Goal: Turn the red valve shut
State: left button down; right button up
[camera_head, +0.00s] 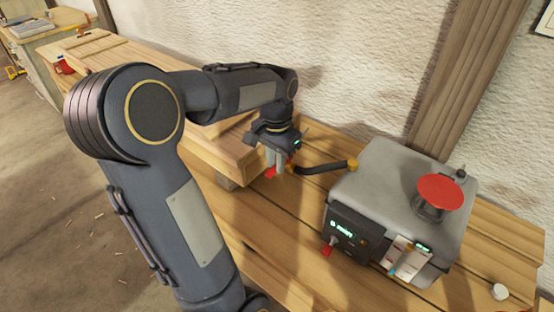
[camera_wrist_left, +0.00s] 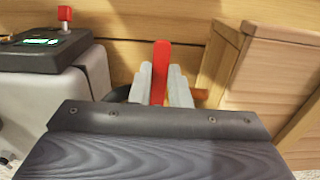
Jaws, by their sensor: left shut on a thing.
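The red valve (camera_wrist_left: 160,66) shows in the left wrist view as an upright red lever between two pale grey fingers. A small red part of it (camera_head: 271,172) shows below my left gripper in the head view. My left gripper (camera_head: 279,163) points down beside the wooden box and is shut on the red valve. The valve's body is mostly hidden behind the gripper; a dark hose (camera_head: 322,167) runs from there to a brass-coloured fitting on the grey machine. My right gripper is not in view.
A wooden box (camera_head: 215,150) stands close on the left. A round white object (camera_head: 499,291) lies at the bench's right.

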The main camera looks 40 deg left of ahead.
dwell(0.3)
pick_arm(q)
jog(key=c, duration=1.4)
grip_release()
jog(key=shift+o, duration=0.2)
notch_tip(320, 180, up, 8)
jog(key=shift+f, duration=0.1)
jog(key=s+d+f+t+h, duration=0.2)
jog(key=s+d, duration=0.4)
jog(key=d, duration=0.3)
jog(key=s+d+f+t+h, duration=0.1)
jog(key=s+d+f+t, duration=0.2)
jog(key=d, duration=0.7)
jog(key=s+f, duration=0.2)
jog(key=s, duration=0.1)
jog(key=shift+s+n+t+h, duration=0.25)
jog(key=shift+n+t+h, duration=0.05)
jog(key=shift+h, duration=0.1)
